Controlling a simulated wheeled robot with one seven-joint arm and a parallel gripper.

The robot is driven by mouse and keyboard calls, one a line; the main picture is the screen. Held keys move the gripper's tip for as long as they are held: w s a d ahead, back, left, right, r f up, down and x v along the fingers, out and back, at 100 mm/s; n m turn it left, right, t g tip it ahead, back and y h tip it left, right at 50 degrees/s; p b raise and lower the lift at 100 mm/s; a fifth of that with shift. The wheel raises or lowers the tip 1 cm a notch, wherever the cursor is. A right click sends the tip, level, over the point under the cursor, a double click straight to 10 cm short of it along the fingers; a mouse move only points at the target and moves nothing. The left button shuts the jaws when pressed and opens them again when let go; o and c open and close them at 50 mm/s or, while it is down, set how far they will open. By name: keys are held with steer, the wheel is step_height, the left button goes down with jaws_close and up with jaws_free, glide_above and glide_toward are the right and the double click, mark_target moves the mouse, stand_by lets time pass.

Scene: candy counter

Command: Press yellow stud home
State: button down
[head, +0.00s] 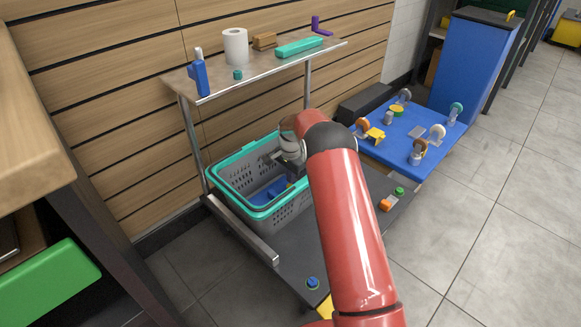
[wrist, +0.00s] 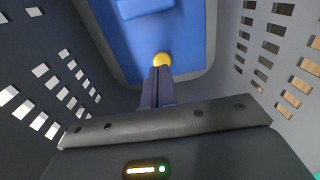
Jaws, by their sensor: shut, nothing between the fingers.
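The yellow stud (wrist: 162,58) shows as a small round knob on a blue floor or panel (wrist: 190,38) in the wrist view. The panel lies in the bottom of a grey basket with a teal rim (head: 228,186); its blue also shows in the head view (head: 267,193). My gripper (wrist: 161,71) reaches down into the basket with its two dark fingers together and nothing between them. The fingertips overlap the near edge of the stud in the wrist view. I cannot tell whether they touch it. A raised light-blue block (wrist: 146,8) is beyond the stud.
The basket's slotted walls (wrist: 275,50) stand close on both sides of my gripper. A shelf (head: 262,73) with a paper roll (head: 235,46) is above and behind. A blue board with wheels (head: 425,150) lies to the right. The tiled floor at right is clear.

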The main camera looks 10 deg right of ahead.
steer(key=shift+w+f, duration=0.1)
steer(key=shift+f, duration=1.1)
steer(key=shift+f+b, duration=0.75)
steer(key=shift+f, duration=0.45)
step_height(320, 180, up, 15)
steer(key=p, duration=0.3)
steer(key=shift+s+r+p, duration=0.2)
steer(key=shift+p, duration=0.2)
